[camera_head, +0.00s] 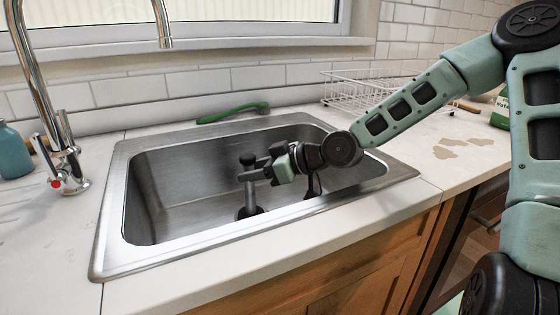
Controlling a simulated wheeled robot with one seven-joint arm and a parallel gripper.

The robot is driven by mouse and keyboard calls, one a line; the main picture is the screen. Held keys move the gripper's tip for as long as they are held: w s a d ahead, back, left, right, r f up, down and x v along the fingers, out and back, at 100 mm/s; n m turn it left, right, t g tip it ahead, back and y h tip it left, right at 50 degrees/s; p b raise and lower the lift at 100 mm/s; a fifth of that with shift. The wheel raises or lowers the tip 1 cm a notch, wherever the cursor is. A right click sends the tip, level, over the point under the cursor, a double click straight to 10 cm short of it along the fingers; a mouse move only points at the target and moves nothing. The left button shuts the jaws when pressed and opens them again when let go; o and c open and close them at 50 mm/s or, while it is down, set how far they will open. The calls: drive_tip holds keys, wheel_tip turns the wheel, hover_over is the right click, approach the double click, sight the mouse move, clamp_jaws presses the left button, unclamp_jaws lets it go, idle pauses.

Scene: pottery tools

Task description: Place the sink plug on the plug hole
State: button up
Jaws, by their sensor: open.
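The sink plug (250,197) stands upright on the floor of the steel sink, with a dark knob at its top, a grey stem and a black base. My gripper (253,170) reaches into the sink from the right. Its fingers are open and lie level with the upper stem, just below the knob. I cannot tell whether they touch it. The plug hole itself does not show. The black base hides the sink floor under it, so I cannot tell whether the plug sits on the hole.
The sink (150,240) has a raised steel rim and steep walls around my gripper. A chrome tap (62,150) stands at left beside a teal bottle (14,153). A green brush (233,111) lies behind the sink. A white wire rack (350,92) stands at back right.

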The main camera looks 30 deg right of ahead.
drive_tip(key=p+v, duration=0.2)
drive_tip(key=v, duration=0.6)
drive_tip(key=shift+s+d, duration=0.2)
drive_tip(key=shift+r, duration=0.15)
